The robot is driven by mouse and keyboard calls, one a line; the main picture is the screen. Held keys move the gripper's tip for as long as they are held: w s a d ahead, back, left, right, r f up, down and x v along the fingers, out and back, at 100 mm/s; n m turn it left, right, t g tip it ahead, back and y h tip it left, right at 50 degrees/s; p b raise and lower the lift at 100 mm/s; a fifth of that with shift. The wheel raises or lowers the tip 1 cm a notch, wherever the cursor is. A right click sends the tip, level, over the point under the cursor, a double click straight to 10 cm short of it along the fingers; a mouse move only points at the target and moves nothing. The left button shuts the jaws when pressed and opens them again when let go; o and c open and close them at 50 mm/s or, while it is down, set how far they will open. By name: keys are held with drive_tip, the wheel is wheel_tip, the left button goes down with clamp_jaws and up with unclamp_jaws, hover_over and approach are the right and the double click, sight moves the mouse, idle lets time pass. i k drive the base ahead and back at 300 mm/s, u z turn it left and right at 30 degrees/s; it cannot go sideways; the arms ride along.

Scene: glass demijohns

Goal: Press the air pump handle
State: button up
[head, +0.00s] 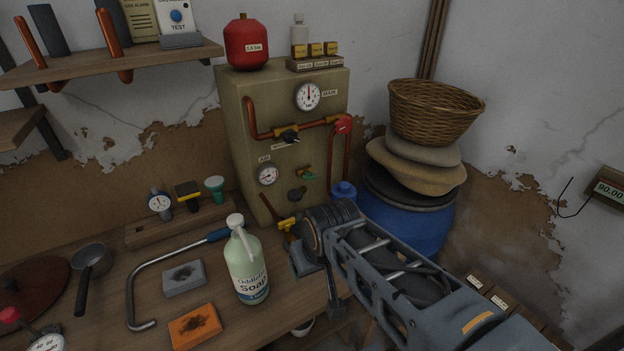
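A beige box panel (235,130) stands at the back of the workbench, with pipes, gauges and valves on its front. A small gauge (267,175) with a label that seems to read AIR sits low on it. I cannot tell for sure which part is the air pump handle. My gripper (304,270) is in front of the panel's lower right, beside the soap bottle.
A green soap bottle (247,265) stands close to the left of my gripper. An orange sponge (195,326), a grey block (183,279) and a bent metal tube with a blue end (160,262) lie on the bench (95,325). A blue barrel (425,228) stands right.

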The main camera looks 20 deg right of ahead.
sight(294, 195)
drive_tip(key=k, duration=1.35)
drive_tip(key=u, duration=0.2)
drive_tip(key=i, duration=0.85)
drive_tip(key=u, duration=0.3)
